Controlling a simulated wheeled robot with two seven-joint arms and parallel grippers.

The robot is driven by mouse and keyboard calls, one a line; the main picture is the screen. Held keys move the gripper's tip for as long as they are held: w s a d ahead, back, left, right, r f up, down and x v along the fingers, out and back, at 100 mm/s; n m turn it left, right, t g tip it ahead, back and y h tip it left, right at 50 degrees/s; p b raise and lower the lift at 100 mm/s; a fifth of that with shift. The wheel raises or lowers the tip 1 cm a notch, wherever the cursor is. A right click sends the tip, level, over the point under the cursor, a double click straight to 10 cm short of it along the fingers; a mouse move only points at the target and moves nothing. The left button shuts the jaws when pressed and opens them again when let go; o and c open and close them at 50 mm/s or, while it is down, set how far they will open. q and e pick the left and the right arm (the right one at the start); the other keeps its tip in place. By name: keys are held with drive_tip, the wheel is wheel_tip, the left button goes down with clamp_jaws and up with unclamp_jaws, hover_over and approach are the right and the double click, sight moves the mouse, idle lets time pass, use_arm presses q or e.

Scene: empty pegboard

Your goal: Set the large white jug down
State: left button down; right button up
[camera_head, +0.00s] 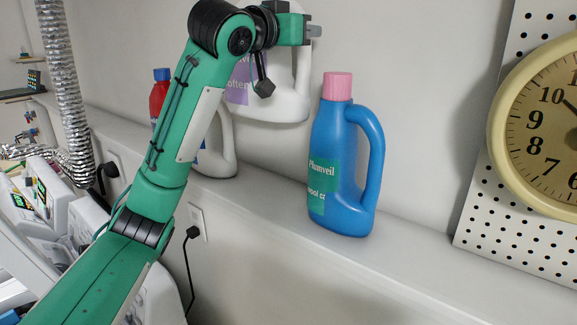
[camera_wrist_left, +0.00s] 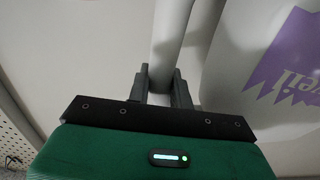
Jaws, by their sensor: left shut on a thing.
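The large white jug (camera_head: 288,103) has a purple label and hangs upright above the ledge, its bottom clear of the surface. My left gripper (camera_head: 312,31) is shut on it near the top, and my arm hides part of its left side. In the left wrist view, the fingers (camera_wrist_left: 162,84) close around the jug's white handle (camera_wrist_left: 173,38). The jug's body with the purple label (camera_wrist_left: 293,55) fills the right side there. My right gripper is not in view.
The white ledge (camera_head: 270,190) runs along the wall. On it stand a blue jug (camera_head: 338,190) with a pink cap, another white jug (camera_head: 222,160) and a red bottle (camera_head: 157,97). Bare ledge shows between the white and blue jugs. A clock (camera_head: 545,125) and pegboard (camera_head: 500,240) are at right.

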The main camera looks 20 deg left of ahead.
sight(299, 60)
use_arm(q)
drive_tip(key=shift+s+a+f+p, duration=0.1)
drive_tip(key=shift+s+f+p, duration=0.15)
drive_tip(key=shift+f, duration=0.3)
drive_tip(key=shift+s+a+f+p, duration=0.1)
drive_tip(key=shift+s+f, duration=0.15)
drive_tip(key=shift+f, duration=0.25)
wheel_tip(299, 60, down, 3)
drive_tip(key=shift+w+f+p, duration=0.1)
drive_tip(key=shift+w+p, duration=0.05)
drive_tip(key=shift+p, duration=0.25)
wheel_tip(299, 60, down, 6)
drive_tip(key=shift+w+r+p, duration=0.1)
drive_tip(key=shift+r+p, duration=0.05)
drive_tip(key=shift+p, duration=0.6)
wheel_tip(299, 60, down, 3)
drive_tip(key=shift+f+p, duration=0.2)
drive_tip(key=shift+p, duration=0.25)
drive_tip(key=shift+f, duration=0.5)
wheel_tip(299, 60, down, 4)
drive_tip(key=shift+d+r+p, duration=0.1)
drive_tip(key=shift+p, duration=0.5)
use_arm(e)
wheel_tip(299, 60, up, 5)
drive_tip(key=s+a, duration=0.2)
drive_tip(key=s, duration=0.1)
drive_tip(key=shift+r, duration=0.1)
